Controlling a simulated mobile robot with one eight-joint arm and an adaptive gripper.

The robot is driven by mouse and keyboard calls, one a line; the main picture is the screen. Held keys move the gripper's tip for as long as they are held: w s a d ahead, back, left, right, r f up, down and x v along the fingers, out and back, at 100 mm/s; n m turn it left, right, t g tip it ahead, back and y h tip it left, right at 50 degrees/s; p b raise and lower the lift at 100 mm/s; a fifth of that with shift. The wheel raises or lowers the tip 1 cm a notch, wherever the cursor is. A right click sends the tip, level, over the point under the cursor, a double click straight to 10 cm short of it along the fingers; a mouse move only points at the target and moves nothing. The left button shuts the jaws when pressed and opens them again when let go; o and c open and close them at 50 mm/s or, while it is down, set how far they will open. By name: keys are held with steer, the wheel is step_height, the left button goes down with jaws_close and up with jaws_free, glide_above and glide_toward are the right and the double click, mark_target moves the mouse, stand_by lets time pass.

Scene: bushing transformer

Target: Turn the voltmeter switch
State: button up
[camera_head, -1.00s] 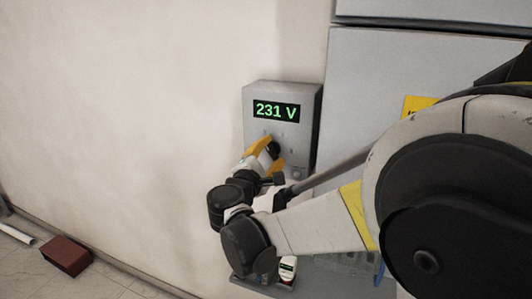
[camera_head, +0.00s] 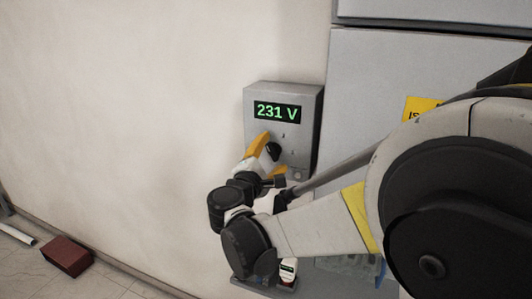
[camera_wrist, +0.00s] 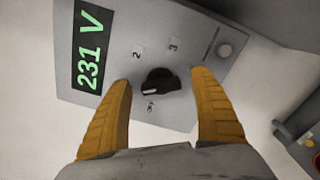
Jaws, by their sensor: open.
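The voltmeter (camera_head: 296,133) is a grey box on the wall, its green display (camera_head: 277,112) reading 231 V. Its black rotary switch (camera_head: 272,151) is partly hidden by my gripper in the head view. In the wrist view the switch (camera_wrist: 159,82) sits between my fingers, its white mark pointing toward the label at the lower left; labels 2 and 3 are on its other side. My gripper (camera_wrist: 162,95) is open, with a yellow finger on each side of the knob and visible gaps to it.
A grey cabinet (camera_head: 365,85) stands right beside the voltmeter, with a yellow sign (camera_head: 418,108). A grey shelf (camera_head: 330,278) with small devices lies below my arm. A red-brown box (camera_head: 66,256) is on the floor at left. The wall left of the voltmeter is clear.

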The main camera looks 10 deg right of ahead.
steer(key=v, duration=1.1)
steer(key=shift+s+a, duration=0.2)
steer(key=shift+s, duration=0.15)
steer(key=s+d+f+m+g+y, duration=0.5)
steer(key=s+d+f+m+g, duration=0.2)
steer(key=s+d+f+m, duration=0.3)
steer(key=s+a+f+m+y, duration=0.3)
steer(key=s+m+y, duration=0.3)
steer(key=s, duration=0.4)
step_height(320, 180, down, 11)
steer(key=b, duration=1.1)
steer(key=shift+w+r+m, duration=0.15)
steer(key=shift+w+m, duration=0.1)
steer(key=shift+m, duration=0.15)
steer(key=shift+a, duration=0.1)
